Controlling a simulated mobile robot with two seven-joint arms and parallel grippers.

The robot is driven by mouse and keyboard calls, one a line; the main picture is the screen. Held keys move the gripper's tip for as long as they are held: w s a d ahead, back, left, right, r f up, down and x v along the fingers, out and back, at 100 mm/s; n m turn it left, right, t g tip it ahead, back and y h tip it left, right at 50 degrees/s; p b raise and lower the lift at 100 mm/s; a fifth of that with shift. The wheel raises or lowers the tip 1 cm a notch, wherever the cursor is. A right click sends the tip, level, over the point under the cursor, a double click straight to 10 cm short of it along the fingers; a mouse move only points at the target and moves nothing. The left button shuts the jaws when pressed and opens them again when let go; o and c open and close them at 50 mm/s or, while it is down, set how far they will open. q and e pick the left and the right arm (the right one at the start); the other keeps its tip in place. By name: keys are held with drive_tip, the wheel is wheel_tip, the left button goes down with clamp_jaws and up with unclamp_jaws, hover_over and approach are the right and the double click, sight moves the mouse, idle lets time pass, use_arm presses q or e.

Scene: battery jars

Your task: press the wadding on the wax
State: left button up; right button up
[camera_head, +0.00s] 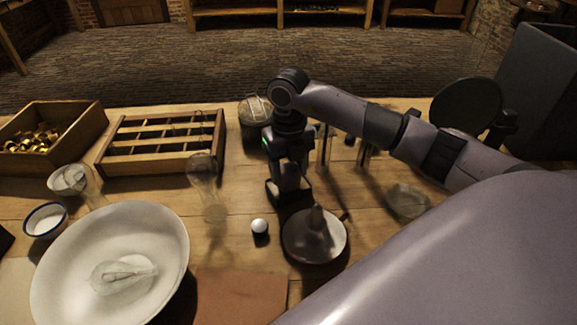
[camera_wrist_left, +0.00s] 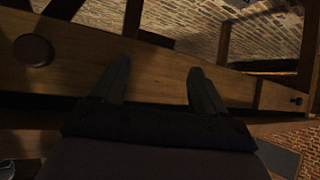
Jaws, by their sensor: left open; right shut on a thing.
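My right gripper (camera_head: 288,192) points down over the middle of the table, between a tall clear glass vessel (camera_head: 204,172) and a round grey metal piece with a stem (camera_head: 327,239). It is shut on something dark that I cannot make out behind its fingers. A small white ball-like thing in a dark holder (camera_head: 259,227) lies just left of the metal piece. I cannot tell for sure which thing is the wadding or where the wax is. My left gripper (camera_wrist_left: 160,88) is open and empty in the left wrist view, facing wooden furniture and a brick wall.
A wide white bowl (camera_head: 60,285) holds a clear glass piece (camera_head: 124,274) at the front left. A slatted wooden rack (camera_head: 190,160), a box of brass pieces (camera_head: 80,125) and a small blue-rimmed bowl (camera_head: 62,217) stand on the left. A glass jar (camera_head: 253,112) stands behind the right gripper.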

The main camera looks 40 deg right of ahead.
sight(288, 167)
drive_tip(key=shift+r+p, duration=2.45)
drive_tip(key=shift+r, duration=1.05)
drive_tip(key=n, duration=0.2)
drive_tip(key=a+n, duration=0.1)
drive_tip(key=n, duration=0.1)
drive_tip(key=shift+s+r, duration=0.2)
drive_tip(key=n, duration=0.2)
drive_tip(key=a+n, duration=0.1)
drive_tip(key=n, duration=0.3)
drive_tip(key=shift+s+a+r, duration=0.3)
drive_tip(key=shift+s, duration=0.05)
drive_tip(key=s+a+r+n, duration=0.1)
drive_tip(key=s+a+n, duration=0.1)
drive_tip(key=n, duration=1.2)
drive_tip(key=s+a+r+n, duration=0.1)
drive_tip(key=s+a+n, duration=0.2)
drive_tip(key=n, duration=1.1)
drive_tip(key=shift+a, duration=0.4)
